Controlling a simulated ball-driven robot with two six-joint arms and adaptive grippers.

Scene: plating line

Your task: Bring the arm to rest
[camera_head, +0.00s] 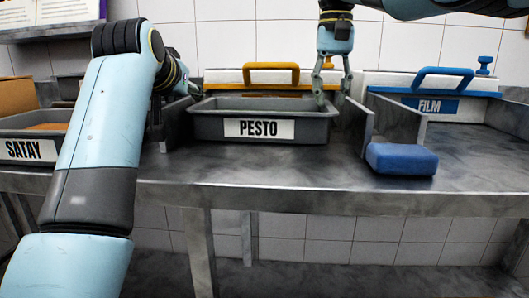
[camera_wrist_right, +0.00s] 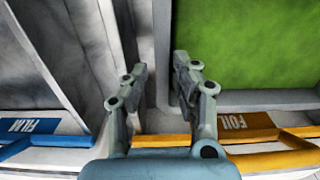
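The grey PESTO tray (camera_head: 210,127) sits on the metal counter in the head view; green content (camera_wrist_right: 250,45) shows inside it in the right wrist view. My right gripper (camera_head: 333,98) points down at the tray's right end. Its fingers stand apart on either side of the tray's right wall, which shows between them in the right wrist view (camera_wrist_right: 156,65). I cannot tell whether they touch it.
A SATAY tray (camera_head: 20,136) stands at left, partly behind my left arm. Behind are a yellow-handled FOIL box (camera_head: 225,76) and a blue-handled FILM box (camera_head: 385,80). A blue block (camera_head: 402,159) lies by the metal divider (camera_head: 398,122).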

